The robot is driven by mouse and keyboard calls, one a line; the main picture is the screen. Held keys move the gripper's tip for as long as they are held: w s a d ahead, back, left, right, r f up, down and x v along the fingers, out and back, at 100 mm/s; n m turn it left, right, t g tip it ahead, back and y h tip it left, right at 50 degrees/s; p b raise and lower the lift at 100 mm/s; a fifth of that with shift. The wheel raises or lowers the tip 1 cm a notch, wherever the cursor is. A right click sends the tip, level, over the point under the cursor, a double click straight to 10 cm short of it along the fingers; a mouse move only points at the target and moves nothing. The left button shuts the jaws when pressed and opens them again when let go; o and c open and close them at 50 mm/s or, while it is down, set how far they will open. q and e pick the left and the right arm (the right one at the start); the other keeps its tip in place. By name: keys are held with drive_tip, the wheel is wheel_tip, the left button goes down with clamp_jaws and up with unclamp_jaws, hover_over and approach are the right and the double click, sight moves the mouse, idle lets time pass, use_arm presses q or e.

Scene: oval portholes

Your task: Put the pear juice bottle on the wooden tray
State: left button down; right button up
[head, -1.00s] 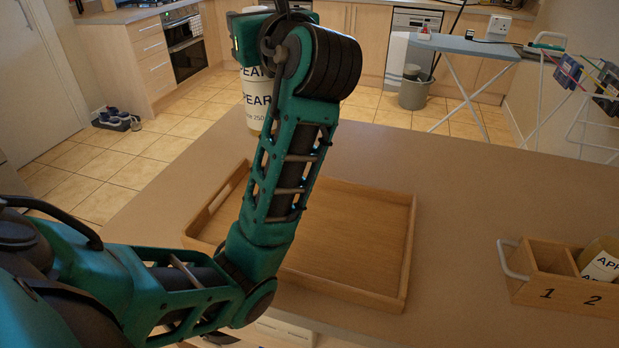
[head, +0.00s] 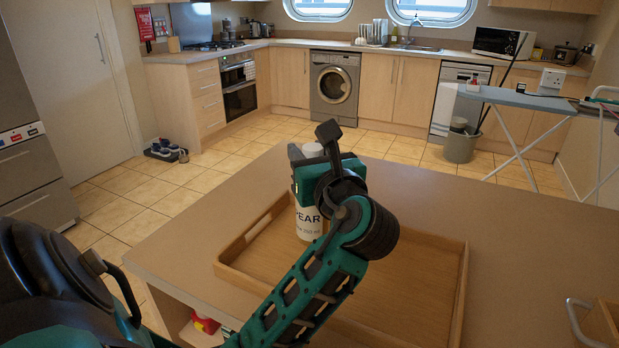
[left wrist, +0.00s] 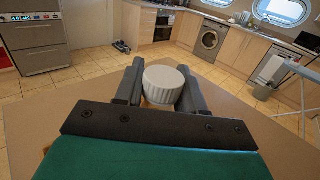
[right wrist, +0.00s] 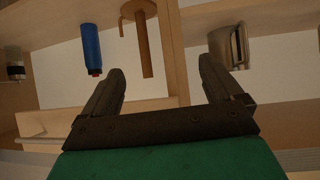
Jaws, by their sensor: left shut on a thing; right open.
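The pear juice bottle (head: 309,222) is white with dark "PEAR" lettering and stands about upright. In the left wrist view its white ribbed cap (left wrist: 163,84) sits between the fingers. My left gripper (left wrist: 160,82) is shut on the bottle at its top; my own arm hides part of it in the head view. The wooden tray (head: 462,290) lies on the counter. The bottle shows within the tray's outline, toward its back left; whether its base touches the tray floor I cannot tell. My right gripper (right wrist: 162,78) is open and empty, seen only in the right wrist view.
A wooden box with a pale handle (head: 580,325) is cut off at the right edge. The counter (head: 520,240) is clear behind and right of the tray. Ahead of the right gripper are shelves with a blue bottle (right wrist: 91,48), a wooden stand (right wrist: 142,45) and a metal mug (right wrist: 229,45).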

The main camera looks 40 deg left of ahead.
use_arm(q)
wheel_tip(320, 180, down, 3)
drive_tip(key=shift+r+b, duration=0.1)
drive_tip(key=shift+b, duration=0.25)
drive_tip(key=shift+f, duration=0.25)
use_arm(e)
drive_tip(key=shift+w+a, duration=0.25)
drive_tip(key=shift+a, duration=0.25)
use_arm(q)
drive_tip(key=shift+f, duration=0.1)
use_arm(e)
drive_tip(key=shift+r, duration=0.1)
use_arm(q)
drive_tip(key=c, duration=0.7)
unclamp_jaws()
drive_tip(key=shift+f, duration=0.1)
use_arm(e)
drive_tip(key=shift+d, duration=0.25)
